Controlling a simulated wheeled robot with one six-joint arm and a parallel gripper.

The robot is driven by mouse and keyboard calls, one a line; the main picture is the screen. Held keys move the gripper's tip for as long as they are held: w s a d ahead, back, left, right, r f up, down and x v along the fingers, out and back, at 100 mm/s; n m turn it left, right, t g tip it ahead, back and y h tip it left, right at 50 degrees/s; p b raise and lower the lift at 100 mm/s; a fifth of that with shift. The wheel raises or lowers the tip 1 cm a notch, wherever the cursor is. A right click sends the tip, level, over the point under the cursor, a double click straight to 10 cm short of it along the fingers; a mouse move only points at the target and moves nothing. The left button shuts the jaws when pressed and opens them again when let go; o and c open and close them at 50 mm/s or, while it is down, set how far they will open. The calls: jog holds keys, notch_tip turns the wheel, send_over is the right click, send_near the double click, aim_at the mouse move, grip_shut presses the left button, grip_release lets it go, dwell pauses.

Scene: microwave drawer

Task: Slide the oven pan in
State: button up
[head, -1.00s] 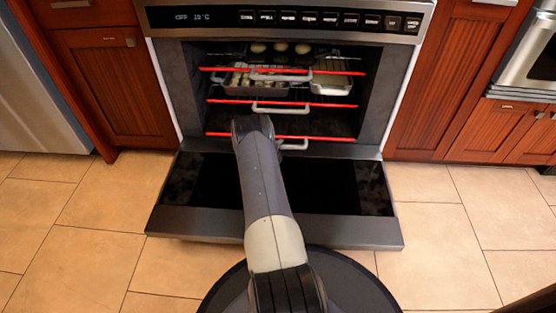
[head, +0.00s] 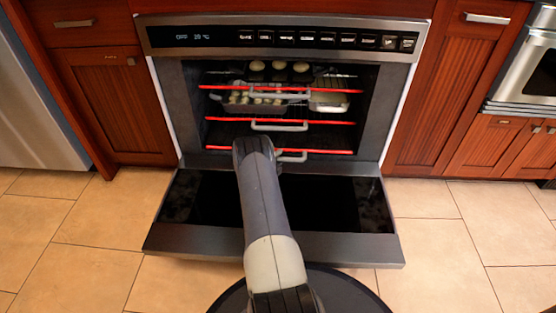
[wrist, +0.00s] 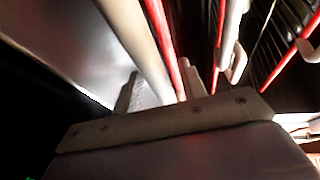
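The open oven (head: 168,110) stands ahead with its door (head: 330,205) folded down. Inside are three racks with red front bars and pale handles: the upper rack (head: 215,87), the middle rack (head: 220,121) and the lower rack (head: 335,152). The lower rack's handle (head: 292,157) shows just right of my arm. I cannot tell which one is the oven pan. My gripper is hidden by my arm in the head view, near the left front of the lower rack. In the wrist view my gripper (wrist: 160,88) has its fingers apart, with a pale bar (wrist: 148,45) running between or behind them; contact is unclear.
A grey tray (head: 265,104) of round food and a pale dish (head: 328,103) sit high in the oven. The lowered door lies beneath my arm. Red wooden cabinets (head: 110,110) flank the oven. Tiled floor (head: 440,235) is clear on both sides.

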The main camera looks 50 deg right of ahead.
jog(key=p+v, duration=0.4)
jog(key=v, duration=0.5)
jog(key=shift+s+a+r, duration=0.1)
jog(key=shift+a+r, duration=0.05)
jog(key=shift+a, duration=0.25)
jog(key=shift+s+a, duration=0.15)
jog(key=shift+a, duration=0.3)
